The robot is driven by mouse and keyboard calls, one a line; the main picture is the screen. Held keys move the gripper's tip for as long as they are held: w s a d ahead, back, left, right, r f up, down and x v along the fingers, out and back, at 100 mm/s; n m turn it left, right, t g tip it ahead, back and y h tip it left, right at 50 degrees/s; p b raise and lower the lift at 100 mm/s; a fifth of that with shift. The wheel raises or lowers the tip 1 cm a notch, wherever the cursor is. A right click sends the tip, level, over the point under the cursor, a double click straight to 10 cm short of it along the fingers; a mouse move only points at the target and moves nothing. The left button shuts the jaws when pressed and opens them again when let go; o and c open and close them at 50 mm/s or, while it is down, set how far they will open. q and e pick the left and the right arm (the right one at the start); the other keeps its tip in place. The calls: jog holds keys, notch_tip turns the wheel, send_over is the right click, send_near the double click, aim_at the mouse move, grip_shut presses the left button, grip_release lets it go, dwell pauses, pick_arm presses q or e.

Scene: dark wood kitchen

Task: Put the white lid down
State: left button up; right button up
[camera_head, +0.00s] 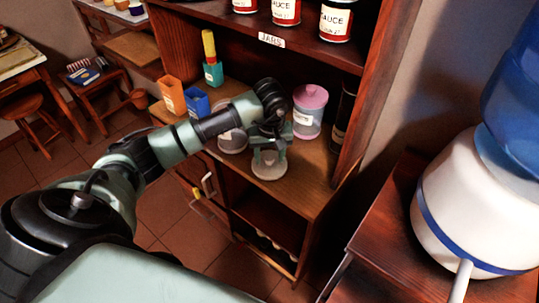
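A pale, whitish round lid (269,172) is at the front of the wooden counter, directly under my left gripper (268,158). The fingers point down at the lid, one on each side of its middle. I cannot tell whether they grip it, or whether the lid touches the counter. A clear jar (232,141) stands to the left, partly hidden behind my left arm; its top is covered. Another clear jar with a pink lid (310,97) stands behind and to the right. My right gripper is not in view.
The wooden counter (305,182) has bare room right of the lid. An orange box (172,95), a blue box (197,103) and a teal holder (213,74) stand at its left. Sauce cans (336,20) stand on the shelf above. A water dispenser (470,200) is at right.

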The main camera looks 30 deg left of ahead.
aim_at(270, 169)
pick_arm(q)
jog(key=shift+r+p, duration=0.3)
jog(key=shift+r, duration=0.35)
notch_tip(270, 169, up, 11)
jog(key=s+d+b, duration=0.1)
jog(key=b, duration=0.1)
jog(key=shift+s, duration=0.2)
jog(key=shift+d+f, duration=0.1)
